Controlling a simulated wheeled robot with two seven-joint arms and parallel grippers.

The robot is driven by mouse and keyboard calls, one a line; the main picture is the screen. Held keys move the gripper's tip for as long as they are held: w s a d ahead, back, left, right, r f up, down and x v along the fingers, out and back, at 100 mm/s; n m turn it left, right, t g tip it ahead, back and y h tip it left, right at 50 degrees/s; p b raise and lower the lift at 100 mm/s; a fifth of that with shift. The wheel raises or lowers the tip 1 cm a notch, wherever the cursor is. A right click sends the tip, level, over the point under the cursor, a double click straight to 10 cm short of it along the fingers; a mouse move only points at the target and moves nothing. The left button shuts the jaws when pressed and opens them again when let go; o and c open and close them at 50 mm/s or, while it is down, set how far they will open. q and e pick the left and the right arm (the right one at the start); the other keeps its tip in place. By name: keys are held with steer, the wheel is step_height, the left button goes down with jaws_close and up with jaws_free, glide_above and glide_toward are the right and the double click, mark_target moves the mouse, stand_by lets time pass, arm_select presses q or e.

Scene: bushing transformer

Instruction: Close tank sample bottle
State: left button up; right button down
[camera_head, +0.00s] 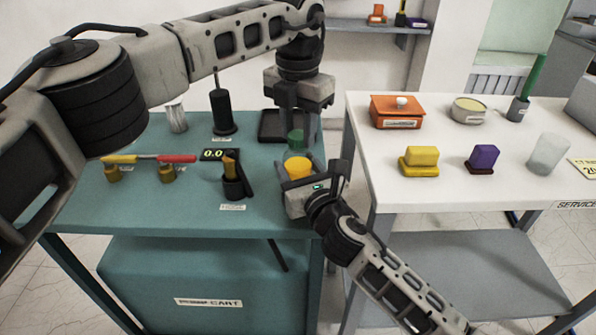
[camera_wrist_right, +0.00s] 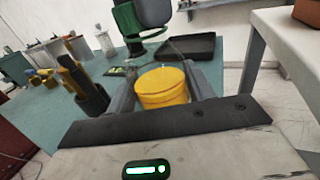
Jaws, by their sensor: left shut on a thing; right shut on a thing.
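The tank sample bottle, a short round yellow container (camera_head: 298,168), stands upright at the right end of the teal cart; it also shows in the right wrist view (camera_wrist_right: 162,88). My right gripper (camera_head: 302,180) is shut on it, with one finger on each side. My left gripper (camera_head: 297,128) points down above and behind the bottle, shut on a green cap (camera_head: 296,140). The cap also shows in the right wrist view (camera_wrist_right: 127,22), up and left of the bottle and apart from it. The left fingers partly hide the cap.
The teal cart (camera_head: 130,215) holds a black tray (camera_head: 270,127) behind the bottle, a dark holder with a yellow tool (camera_head: 233,182), a 0.0 meter (camera_head: 213,155) and a black post (camera_head: 222,112). A white service table (camera_head: 450,190) stands right, across a gap.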

arm_select(q)
steer(key=m, duration=0.9)
steer(key=o, duration=1.2)
steer(key=shift+c, duration=0.2)
step_height(320, 180, up, 12)
